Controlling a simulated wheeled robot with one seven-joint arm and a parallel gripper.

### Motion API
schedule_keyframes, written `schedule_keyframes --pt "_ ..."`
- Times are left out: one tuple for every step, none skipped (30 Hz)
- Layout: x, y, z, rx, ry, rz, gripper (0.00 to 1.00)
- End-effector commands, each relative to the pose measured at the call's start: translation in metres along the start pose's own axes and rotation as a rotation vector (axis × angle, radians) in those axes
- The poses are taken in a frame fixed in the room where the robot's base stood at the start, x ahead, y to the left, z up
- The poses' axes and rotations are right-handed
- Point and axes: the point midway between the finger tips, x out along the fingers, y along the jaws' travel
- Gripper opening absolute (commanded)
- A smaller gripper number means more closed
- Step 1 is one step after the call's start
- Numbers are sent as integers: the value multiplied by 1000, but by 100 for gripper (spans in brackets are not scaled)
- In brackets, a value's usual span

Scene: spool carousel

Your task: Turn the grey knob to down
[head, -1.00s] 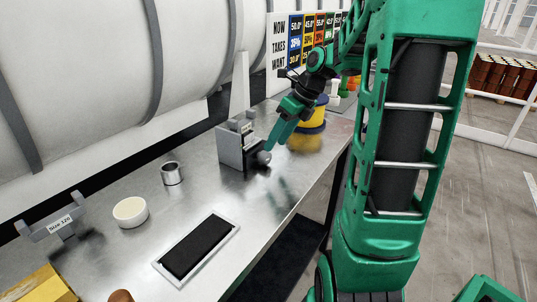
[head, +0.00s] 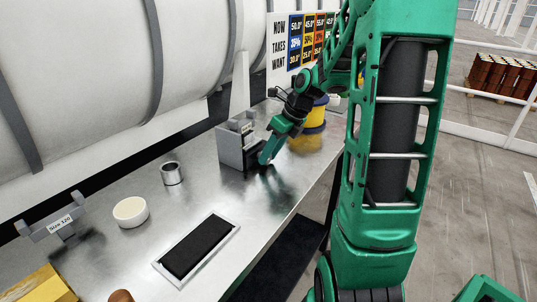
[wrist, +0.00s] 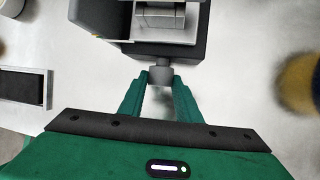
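The grey knob (wrist: 160,74) is a small round piece on the front of a grey box-like unit (head: 231,147) on the metal bench. In the wrist view it sits between my two fingertips, at the lower edge of the unit's dark front. My gripper (wrist: 161,80) appears shut on the knob, one green finger on each side with no clear gap. In the head view my gripper (head: 266,158) is at the unit's right front side and hides the knob. Any mark showing the knob's direction is not visible.
A yellow spool (head: 311,122) stands right behind my gripper. A metal cup (head: 172,173), a white bowl (head: 130,212) and a black pad in a light frame (head: 199,246) are on the bench to the left. A large white tank (head: 90,80) runs along the back.

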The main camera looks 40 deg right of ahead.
Motion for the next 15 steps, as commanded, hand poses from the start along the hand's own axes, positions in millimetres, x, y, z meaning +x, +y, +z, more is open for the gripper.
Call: schedule_keyframes --pt "0 -1 0 2 -1 -2 8" --pt "0 -1 0 1 -1 -3 8" --pt "0 0 0 0 -1 -6 8" --pt "0 0 0 -3 -2 -11 8" --pt "0 1 1 -6 -2 -19 8" --pt "0 2 1 -13 -2 -35 8" --pt "0 2 1 -20 -4 -50 8" --pt "0 3 1 -28 -5 -68 8" --pt "0 4 1 -40 -5 -95 8" --pt "0 4 1 -49 -6 -118 8" --pt "1 5 1 -59 -6 -140 8" --pt "0 6 1 -71 -7 -170 8" --pt "1 6 1 -82 -8 -192 8" --pt "1 7 1 -91 -8 -214 8" --pt "1 8 1 -103 -9 -243 8"
